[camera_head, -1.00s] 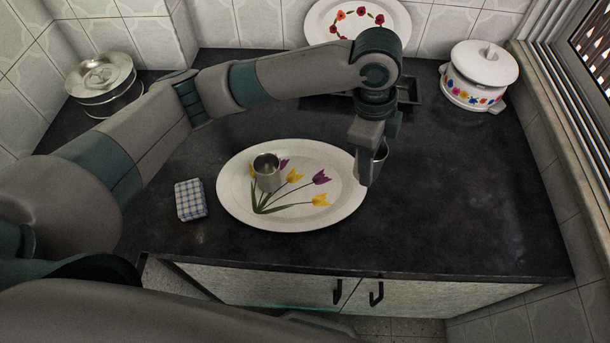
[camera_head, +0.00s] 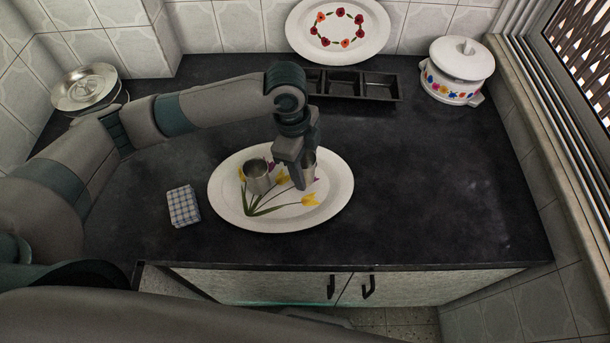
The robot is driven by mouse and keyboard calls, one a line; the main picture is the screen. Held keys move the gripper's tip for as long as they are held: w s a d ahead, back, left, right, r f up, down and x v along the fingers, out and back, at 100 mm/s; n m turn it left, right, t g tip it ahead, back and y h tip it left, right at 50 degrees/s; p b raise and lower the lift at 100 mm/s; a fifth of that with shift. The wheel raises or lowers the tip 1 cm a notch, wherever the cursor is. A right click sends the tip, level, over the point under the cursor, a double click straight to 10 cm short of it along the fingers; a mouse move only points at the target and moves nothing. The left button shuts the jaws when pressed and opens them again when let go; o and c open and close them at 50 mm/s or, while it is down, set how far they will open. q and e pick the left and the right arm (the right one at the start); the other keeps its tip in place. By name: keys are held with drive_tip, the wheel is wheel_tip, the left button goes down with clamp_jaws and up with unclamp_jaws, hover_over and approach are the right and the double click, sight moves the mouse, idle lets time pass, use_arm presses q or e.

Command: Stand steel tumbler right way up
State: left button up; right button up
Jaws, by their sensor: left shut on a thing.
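My left gripper (camera_head: 296,178) points down over the right part of the oval tulip platter (camera_head: 334,201). It is shut on a steel tumbler (camera_head: 310,166), which shows beside and behind the fingers. The fingers hide much of this tumbler; it looks roughly upright, but I cannot tell which end is up or whether it touches the platter. A second steel tumbler (camera_head: 257,180) stands on the left part of the platter with its open mouth up, a little left of the gripper. My right gripper is not in view.
A checked cloth (camera_head: 184,206) lies left of the platter. A dark sectioned tray (camera_head: 381,87), a floral plate (camera_head: 338,50) and a white lidded pot (camera_head: 457,72) are at the back. The counter right of the platter is clear.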

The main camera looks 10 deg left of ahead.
use_arm(q)
drive_tip(key=shift+f+p, duration=0.6)
drive_tip(key=shift+f, duration=1.4)
drive_tip(key=shift+f, duration=0.15)
drive_tip(key=o, duration=1)
drive_tip(key=shift+o, duration=0.2)
wheel_tip(320, 180, up, 12)
drive_tip(key=a+b, duration=0.1)
drive_tip(key=b, duration=0.1)
drive_tip(key=shift+w+a, duration=0.15)
drive_tip(key=shift+a, duration=0.25)
